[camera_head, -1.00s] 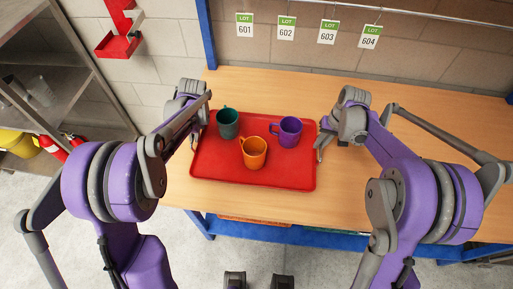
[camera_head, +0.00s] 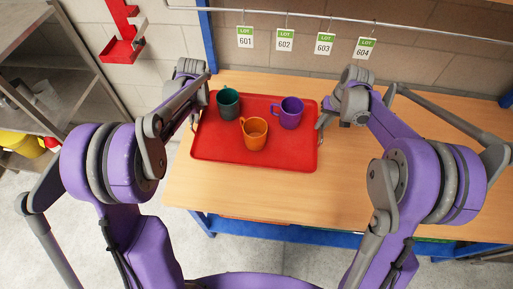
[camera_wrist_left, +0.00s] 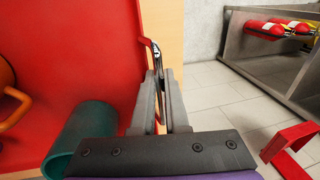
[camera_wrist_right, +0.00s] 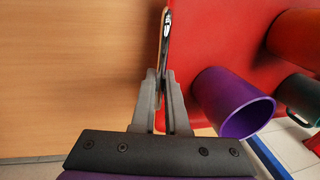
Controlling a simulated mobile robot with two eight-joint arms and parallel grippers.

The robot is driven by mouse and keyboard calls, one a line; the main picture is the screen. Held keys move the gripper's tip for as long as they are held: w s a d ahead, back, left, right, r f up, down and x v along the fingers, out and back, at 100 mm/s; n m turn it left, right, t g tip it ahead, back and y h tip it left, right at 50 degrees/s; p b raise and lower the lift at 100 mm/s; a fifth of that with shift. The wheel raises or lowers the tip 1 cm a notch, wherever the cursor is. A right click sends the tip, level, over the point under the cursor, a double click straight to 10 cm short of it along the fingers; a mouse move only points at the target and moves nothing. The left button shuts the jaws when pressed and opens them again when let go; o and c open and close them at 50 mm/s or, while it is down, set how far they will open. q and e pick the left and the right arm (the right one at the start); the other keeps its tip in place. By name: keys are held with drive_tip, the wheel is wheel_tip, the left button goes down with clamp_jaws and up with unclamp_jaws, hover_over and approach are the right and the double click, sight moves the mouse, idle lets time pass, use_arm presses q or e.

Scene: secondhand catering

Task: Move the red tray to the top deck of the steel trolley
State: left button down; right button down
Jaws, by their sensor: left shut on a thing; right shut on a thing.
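The red tray (camera_head: 215,150) is over the wooden workbench and looks level. It carries a green mug (camera_head: 228,106), an orange mug (camera_head: 254,134) and a purple mug (camera_head: 290,113), all upright. I cannot tell whether the tray touches the bench. No trolley is clearly identifiable.
A steel unit with shelves (camera_head: 50,62) stands at the left and holds a yellow item (camera_head: 22,144). A red wall bracket (camera_head: 124,48) hangs beside it. Lot tags hang from a rail behind the workbench (camera_head: 410,185). The bench is clear right of the tray.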

use_arm(q)
drive_tip(key=shift+w+r, duration=0.3)
drive_tip(key=shift+r, duration=0.15)
use_arm(e)
drive_tip(key=shift+w+r, duration=0.3)
drive_tip(key=shift+r, duration=0.1)
use_arm(q)
drive_tip(key=shift+f, duration=0.1)
use_arm(e)
drive_tip(key=shift+f, duration=0.1)
use_arm(q)
drive_tip(key=shift+s, duration=0.2)
use_arm(e)
drive_tip(key=shift+s, duration=0.2)
use_arm(q)
drive_tip(key=shift+w, duration=0.1)
use_arm(e)
drive_tip(key=shift+w, duration=0.1)
